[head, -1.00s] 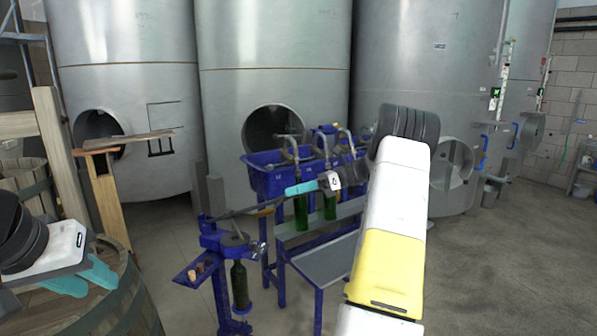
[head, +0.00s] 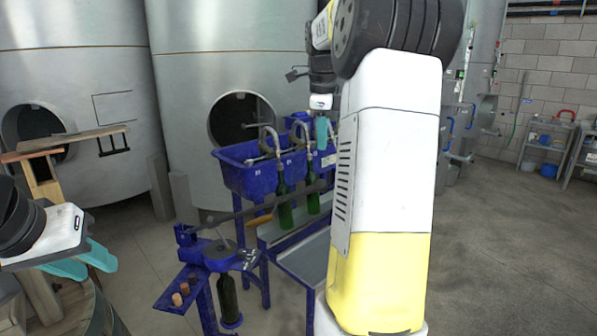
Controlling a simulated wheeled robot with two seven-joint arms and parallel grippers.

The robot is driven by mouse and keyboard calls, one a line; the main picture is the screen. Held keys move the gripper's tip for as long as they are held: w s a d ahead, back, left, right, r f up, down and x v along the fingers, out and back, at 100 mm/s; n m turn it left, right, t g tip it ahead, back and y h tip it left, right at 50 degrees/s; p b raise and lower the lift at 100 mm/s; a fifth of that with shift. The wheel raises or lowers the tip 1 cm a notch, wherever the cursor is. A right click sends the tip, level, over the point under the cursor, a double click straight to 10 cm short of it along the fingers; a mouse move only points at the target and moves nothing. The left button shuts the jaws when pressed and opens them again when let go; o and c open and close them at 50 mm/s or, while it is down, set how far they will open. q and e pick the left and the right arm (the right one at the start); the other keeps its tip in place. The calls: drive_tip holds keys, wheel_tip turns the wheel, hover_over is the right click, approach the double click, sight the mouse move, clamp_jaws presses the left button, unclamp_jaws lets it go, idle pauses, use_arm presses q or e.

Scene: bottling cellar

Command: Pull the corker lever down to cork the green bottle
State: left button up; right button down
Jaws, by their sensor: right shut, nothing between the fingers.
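The blue corker (head: 217,256) stands at the lower left of centre. Its long dark lever (head: 262,210) slants up to the right, and its outer end runs behind my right arm. A dark green bottle (head: 228,300) stands upright under the corker head. My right gripper (head: 321,132) is shut and empty, pointing down above the outer part of the lever, apart from it in the picture. My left gripper (head: 88,264) is at the left edge, its two teal fingers apart and empty, well away from the corker.
Corks (head: 185,288) sit on the corker's side tray. Behind, a blue filler trough (head: 250,175) has spouts with green bottles (head: 285,205) under them. A metal-topped bench (head: 305,262) stands right of the corker. Steel tanks (head: 235,75) fill the back. Floor at right is open.

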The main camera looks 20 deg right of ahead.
drive_tip(key=f, duration=0.3)
drive_tip(key=w+f, duration=0.1)
drive_tip(key=f, duration=0.2)
drive_tip(key=d+f, duration=0.1)
drive_tip(key=f, duration=0.3)
drive_tip(key=shift+w, duration=0.35)
drive_tip(key=shift+f, duration=0.1)
wheel_tip(320, 180, down, 6)
drive_tip(key=s+d+y, duration=0.1)
drive_tip(key=d, duration=0.1)
drive_tip(key=shift+s+d+t, duration=0.2)
drive_tip(key=shift+s+t, duration=0.1)
drive_tip(key=shift+r, duration=0.2)
approach(321, 180)
drive_tip(key=s+d, duration=0.1)
drive_tip(key=s+d+r, duration=0.1)
drive_tip(key=s, duration=0.1)
drive_tip(key=shift+s, duration=0.15)
